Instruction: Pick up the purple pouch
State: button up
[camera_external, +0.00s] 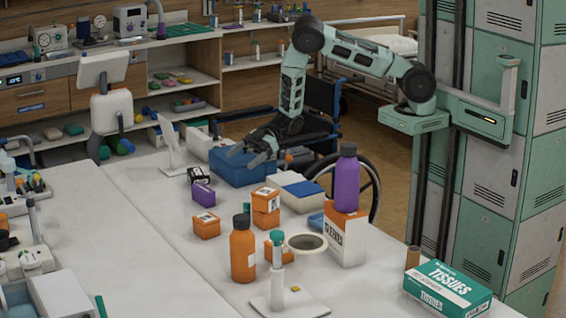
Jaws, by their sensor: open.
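A small purple item (203,195) with a pale label lies on the white table, left of the orange boxes; it may be the purple pouch, though it looks boxy.
A dark box (200,175) touches or nears the purple item.

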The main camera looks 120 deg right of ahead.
aim_at(207, 187)
jog(key=p+x, duration=0.1)
jog(key=x, duration=0.4)
jog(key=p+x, duration=0.1)
jog(key=x, duration=0.4)
jog(key=d+f+p+x, duration=0.1)
jog(key=p+x, duration=0.1)
jog(key=x, duration=0.4)
jog(key=shift+s, duration=0.1)
jog(key=shift+c, duration=0.3)
jog(key=c, duration=0.7)
